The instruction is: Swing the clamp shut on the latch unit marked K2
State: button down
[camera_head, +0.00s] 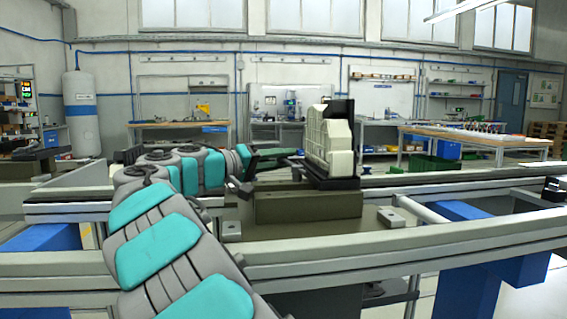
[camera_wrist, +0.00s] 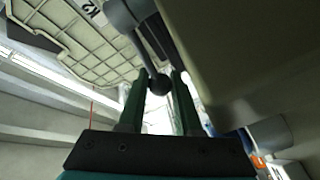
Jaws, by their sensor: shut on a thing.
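The latch unit (camera_head: 330,140) is a cream ribbed housing with black parts, standing on an olive block (camera_head: 308,205) on the line. In the wrist view its ribbed face (camera_wrist: 75,35) fills the upper left, with a white label reading K2 (camera_wrist: 92,9). The clamp lever (camera_wrist: 148,50) comes down from a grey joint and ends in a dark ball knob (camera_wrist: 160,84). My gripper (camera_wrist: 160,88) has its two green fingers on either side of the knob and is shut on it. In the head view my gripper (camera_head: 292,154) reaches the unit's left side, and the knob cannot be made out.
Metal rails (camera_head: 420,245) of the line run across the front and behind the block. A workbench (camera_head: 475,140) stands at the back right and another (camera_head: 178,125) at the back left. A white tank (camera_head: 82,115) stands at far left.

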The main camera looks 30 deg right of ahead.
jog(key=c, duration=0.6)
grip_release()
jog(key=shift+s+a+b, duration=0.15)
jog(key=shift+s+a, duration=0.1)
jog(key=shift+a, duration=1.05)
jog(key=shift+s+a+b, duration=0.1)
jog(key=shift+s+a, duration=0.1)
jog(key=shift+a, duration=1.05)
jog(key=shift+s+a+b, duration=0.15)
jog(key=shift+s+a, duration=0.1)
jog(key=shift+a, duration=1.05)
